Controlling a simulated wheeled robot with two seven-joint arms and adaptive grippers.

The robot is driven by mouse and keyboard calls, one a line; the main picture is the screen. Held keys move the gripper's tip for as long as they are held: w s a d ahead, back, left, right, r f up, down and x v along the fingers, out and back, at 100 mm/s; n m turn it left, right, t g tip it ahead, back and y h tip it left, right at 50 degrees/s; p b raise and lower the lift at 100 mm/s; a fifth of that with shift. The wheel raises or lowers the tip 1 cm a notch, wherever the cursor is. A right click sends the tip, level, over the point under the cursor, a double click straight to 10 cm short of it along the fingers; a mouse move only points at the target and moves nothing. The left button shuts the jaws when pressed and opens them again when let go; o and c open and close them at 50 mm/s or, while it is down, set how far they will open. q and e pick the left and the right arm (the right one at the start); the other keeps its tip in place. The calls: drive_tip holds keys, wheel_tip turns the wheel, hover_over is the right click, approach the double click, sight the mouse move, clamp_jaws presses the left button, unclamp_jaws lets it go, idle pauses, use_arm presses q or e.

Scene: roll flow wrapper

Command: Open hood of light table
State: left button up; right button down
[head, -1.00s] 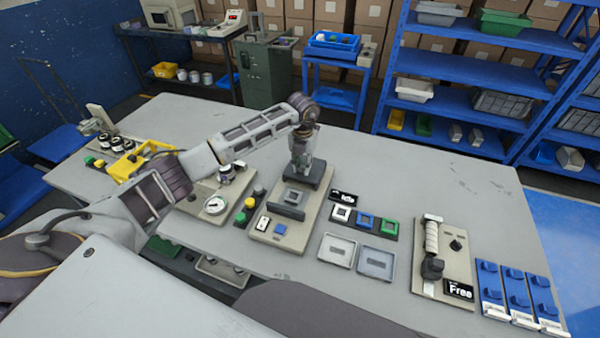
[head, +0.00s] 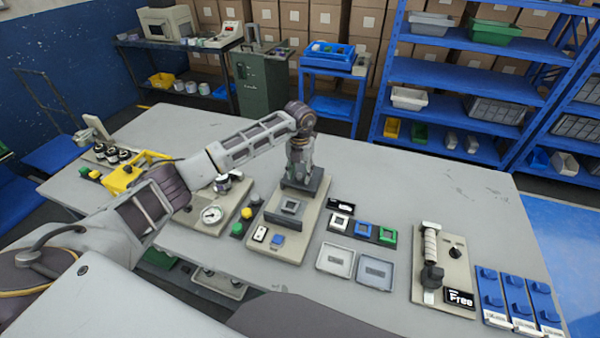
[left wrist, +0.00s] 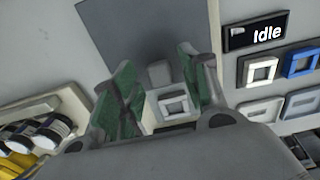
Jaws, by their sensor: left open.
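The light table (head: 270,245) stands at the middle of the workbench, with a blue button and a white switch at its front. A square frame (head: 291,206) sits on it above a dark front piece. The dark grey hood (head: 318,188) is at its back; its flat panel also shows in the left wrist view (left wrist: 125,30). I cannot tell its exact angle. My left gripper (head: 298,172) is over the hood, pointing down. In the left wrist view its green-padded fingers (left wrist: 158,88) are apart, with a small grey block and the square frame seen between them. My right gripper is not in view.
An "Idle" display (head: 341,206) and a rack of coloured frames (head: 362,230) stand right of the light table, with two shallow trays (head: 335,260) in front. A gauge unit (head: 211,215) stands left. The bench's back right is clear.

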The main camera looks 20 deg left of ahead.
use_arm(q)
drive_tip(key=shift+r, duration=0.15)
wheel_tip(320, 180, up, 12)
drive_tip(key=shift+f, duration=0.2)
idle(0.4)
idle(0.6)
